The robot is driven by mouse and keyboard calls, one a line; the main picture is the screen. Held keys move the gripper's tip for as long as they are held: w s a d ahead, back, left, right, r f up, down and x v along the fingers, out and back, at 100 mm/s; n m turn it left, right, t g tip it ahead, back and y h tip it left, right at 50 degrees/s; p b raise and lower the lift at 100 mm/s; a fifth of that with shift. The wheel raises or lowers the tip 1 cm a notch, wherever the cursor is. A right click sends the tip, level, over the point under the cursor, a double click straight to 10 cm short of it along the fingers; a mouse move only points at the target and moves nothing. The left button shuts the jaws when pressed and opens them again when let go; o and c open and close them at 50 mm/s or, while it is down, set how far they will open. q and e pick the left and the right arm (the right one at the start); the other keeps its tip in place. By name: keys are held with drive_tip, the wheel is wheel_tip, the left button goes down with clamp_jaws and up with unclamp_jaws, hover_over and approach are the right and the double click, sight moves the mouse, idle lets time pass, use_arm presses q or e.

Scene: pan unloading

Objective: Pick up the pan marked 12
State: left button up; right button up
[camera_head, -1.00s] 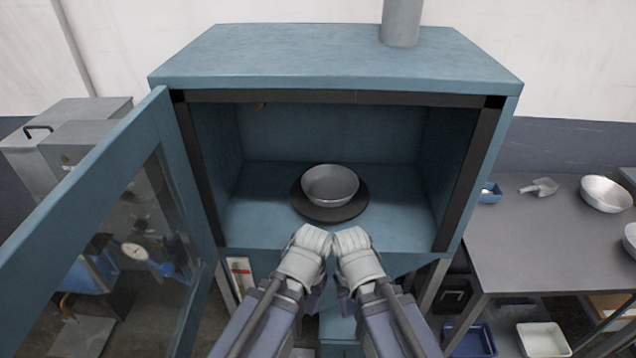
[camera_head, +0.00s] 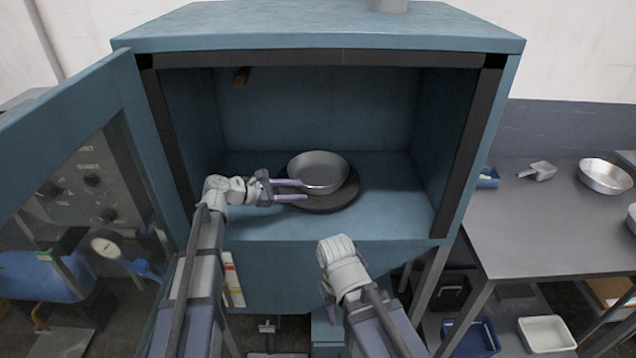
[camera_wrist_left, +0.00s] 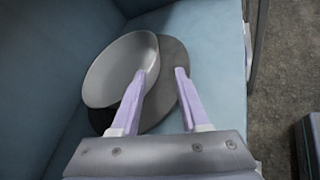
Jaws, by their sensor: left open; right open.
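A round grey metal pan (camera_head: 318,170) sits on a dark round plate (camera_head: 345,196) inside the open blue cabinet. No number shows on the pan. My left gripper (camera_head: 304,190) reaches in from the left, open, at the pan's near left rim. In the left wrist view one finger overlaps the rim of the pan (camera_wrist_left: 112,75) and the other is over the bare dark plate (camera_wrist_left: 172,60), outside the rim. I cannot tell whether either finger touches.
The cabinet door (camera_head: 70,130) with its window stands open at left. The cabinet's side walls and front frame bound the opening.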

sight(329, 188)
use_arm(q)
drive_tip(key=b+x, duration=0.2)
drive_tip(key=x, duration=0.4)
drive_tip(key=shift+w+d, duration=0.1)
drive_tip(key=shift+w, duration=0.15)
drive_tip(key=shift+w+d, duration=0.1)
drive_tip(key=shift+d, duration=0.15)
drive_tip(key=b+x, duration=0.1)
drive_tip(key=x, duration=0.4)
drive_tip(key=shift+w+d+r+b, duration=0.1)
drive_tip(key=shift+r+b, duration=0.05)
drive_tip(key=shift+b, duration=0.25)
drive_tip(key=shift+c, duration=0.3)
clamp_jaws()
idle(0.5)
